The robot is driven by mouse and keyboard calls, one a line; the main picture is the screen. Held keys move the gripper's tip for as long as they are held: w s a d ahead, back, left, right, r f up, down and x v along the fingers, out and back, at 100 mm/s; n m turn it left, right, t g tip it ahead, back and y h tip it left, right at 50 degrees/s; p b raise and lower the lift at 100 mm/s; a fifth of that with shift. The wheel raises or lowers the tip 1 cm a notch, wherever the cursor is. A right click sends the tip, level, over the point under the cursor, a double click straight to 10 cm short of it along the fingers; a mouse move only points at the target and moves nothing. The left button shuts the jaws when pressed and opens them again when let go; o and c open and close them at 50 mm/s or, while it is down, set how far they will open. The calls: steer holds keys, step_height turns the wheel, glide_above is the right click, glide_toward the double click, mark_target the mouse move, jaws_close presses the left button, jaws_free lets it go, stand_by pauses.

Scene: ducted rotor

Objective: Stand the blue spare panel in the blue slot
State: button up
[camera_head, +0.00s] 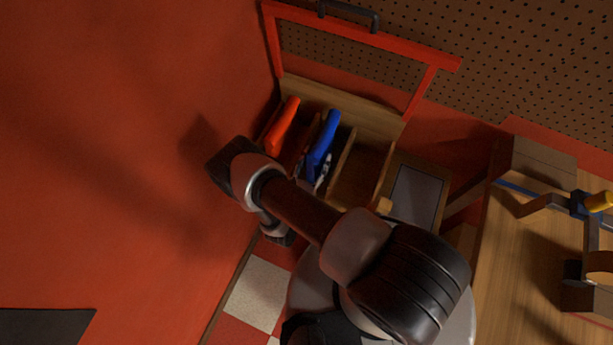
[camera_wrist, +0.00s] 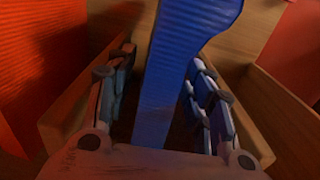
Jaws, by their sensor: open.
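The blue panel (camera_head: 324,138) stands, slightly tilted in the picture, in the middle compartment of a wooden rack (camera_head: 341,95) in the head view. In the wrist view the blue panel (camera_wrist: 176,65) rises between my two fingers. My gripper (camera_head: 316,172) is at its near lower end, partly hidden by my arm. In the wrist view my gripper (camera_wrist: 160,95) is open, one finger on each side of the panel, with a visible gap on the left; contact on the right is unclear. The panel's bottom edge and any blue slot marking are hidden.
An orange-red panel (camera_head: 283,126) stands in the compartment to the left. The right compartment (camera_head: 361,172) looks empty. A red frame (camera_head: 365,32) with a dark handle rises behind the rack. A wooden bench (camera_head: 515,270) with tools is at right, a red wall (camera_head: 110,150) at left.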

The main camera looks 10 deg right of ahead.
steer(key=p+v, duration=0.1)
steer(key=v, duration=0.9)
stand_by(0.3)
